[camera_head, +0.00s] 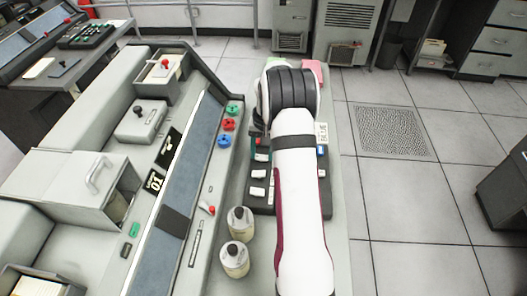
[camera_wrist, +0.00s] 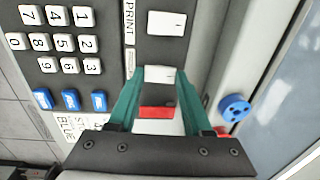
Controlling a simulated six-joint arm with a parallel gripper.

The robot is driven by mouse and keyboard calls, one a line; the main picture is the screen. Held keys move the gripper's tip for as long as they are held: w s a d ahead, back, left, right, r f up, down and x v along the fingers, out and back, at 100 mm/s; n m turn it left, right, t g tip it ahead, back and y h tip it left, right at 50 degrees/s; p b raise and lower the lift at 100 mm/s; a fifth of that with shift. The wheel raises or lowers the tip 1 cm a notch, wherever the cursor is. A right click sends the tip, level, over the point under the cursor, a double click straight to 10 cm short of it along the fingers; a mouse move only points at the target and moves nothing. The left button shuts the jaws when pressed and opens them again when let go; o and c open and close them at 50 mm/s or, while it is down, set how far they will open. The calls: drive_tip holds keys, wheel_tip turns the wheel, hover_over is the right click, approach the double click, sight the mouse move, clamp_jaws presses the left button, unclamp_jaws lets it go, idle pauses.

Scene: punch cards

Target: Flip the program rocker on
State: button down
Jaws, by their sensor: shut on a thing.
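In the wrist view a dark panel carries white rockers. One rocker (camera_wrist: 160,74) lies between my gripper's (camera_wrist: 161,80) two green fingertips, and the gripper is shut on it. Its label is too small to read, so I cannot confirm it is the program rocker. A red block with a white part (camera_wrist: 157,112) shows between the fingers, nearer the palm. Another white rocker (camera_wrist: 166,23) lies beyond, beside the word PRINT. In the head view my arm hides most of the gripper; a green finger (camera_head: 262,152) shows at its left edge.
A white-key number pad (camera_wrist: 62,43) and blue buttons (camera_wrist: 70,99) lie left of the fingers. A blue knob (camera_wrist: 234,108) stands close on the right. In the head view, two bottles (camera_head: 235,259) stand left of my arm and coloured knobs (camera_head: 228,124) line the console.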

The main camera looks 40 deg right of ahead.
drive_tip(key=shift+w+a+g+h, duration=0.2)
drive_tip(key=shift+g+h, duration=0.4)
drive_tip(key=shift+w+a+g+h, duration=0.15)
drive_tip(key=shift+g+h, duration=0.45)
drive_tip(key=c, duration=0.6)
unclamp_jaws()
drive_tip(key=v, duration=1.5)
drive_tip(key=shift+r, duration=0.4)
drive_tip(key=shift+a, duration=0.1)
